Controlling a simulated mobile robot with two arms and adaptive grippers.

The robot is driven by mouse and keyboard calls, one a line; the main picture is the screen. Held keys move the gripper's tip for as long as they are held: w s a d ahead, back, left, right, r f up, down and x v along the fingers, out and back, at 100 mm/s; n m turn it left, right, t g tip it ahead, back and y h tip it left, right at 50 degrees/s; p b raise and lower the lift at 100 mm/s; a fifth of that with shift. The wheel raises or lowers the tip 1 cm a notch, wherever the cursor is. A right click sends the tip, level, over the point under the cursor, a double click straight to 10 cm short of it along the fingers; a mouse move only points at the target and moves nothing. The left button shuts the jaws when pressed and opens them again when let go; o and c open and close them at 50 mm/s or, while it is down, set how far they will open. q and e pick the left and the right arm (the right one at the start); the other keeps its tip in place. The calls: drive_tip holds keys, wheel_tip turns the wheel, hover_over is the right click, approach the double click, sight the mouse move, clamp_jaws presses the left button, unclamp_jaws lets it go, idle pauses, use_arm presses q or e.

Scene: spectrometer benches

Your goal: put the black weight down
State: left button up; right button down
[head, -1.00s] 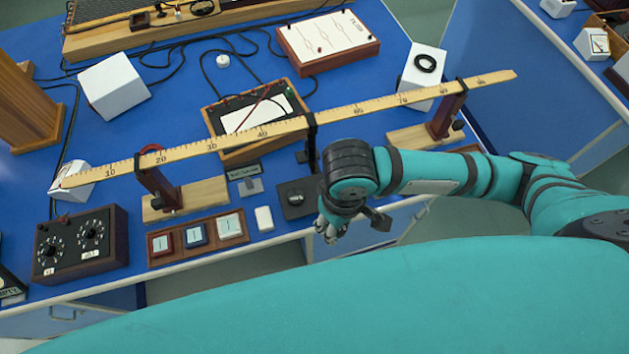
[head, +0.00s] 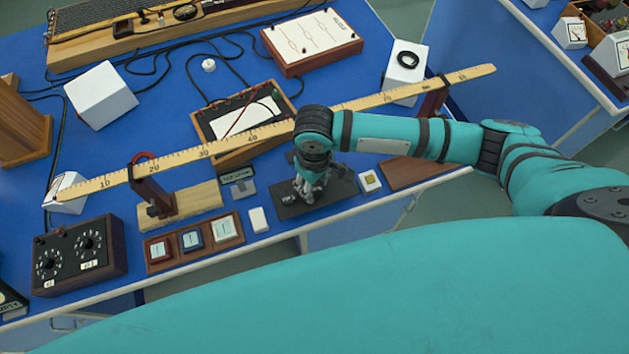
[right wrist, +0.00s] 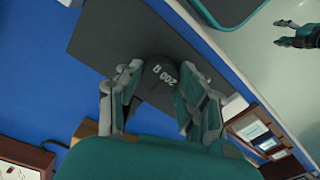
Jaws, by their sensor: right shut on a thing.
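The black weight (right wrist: 157,76), marked with a 200 label, sits between the fingers of my right gripper (right wrist: 150,88) in the right wrist view. That gripper is shut on it. A dark grey mat (right wrist: 110,35) lies under the weight; I cannot tell whether they touch. In the head view my right gripper (head: 308,197) points down over the same mat (head: 289,209), near the bench's front edge, and hides the weight. My left gripper (right wrist: 281,33) shows only in the right wrist view, at the upper right, empty with fingers apart.
A long wooden ruler (head: 213,149) on stands spans the blue bench behind my gripper. A white block (head: 258,220) and a wooden tray of coloured squares (head: 194,241) are to the left. A small white box (head: 370,181) is to the right.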

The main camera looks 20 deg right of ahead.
drive_tip(key=c, duration=1.1)
unclamp_jaws()
drive_tip(key=shift+f, duration=0.1)
wheel_tip(320, 180, up, 12)
drive_tip(key=b, duration=0.1)
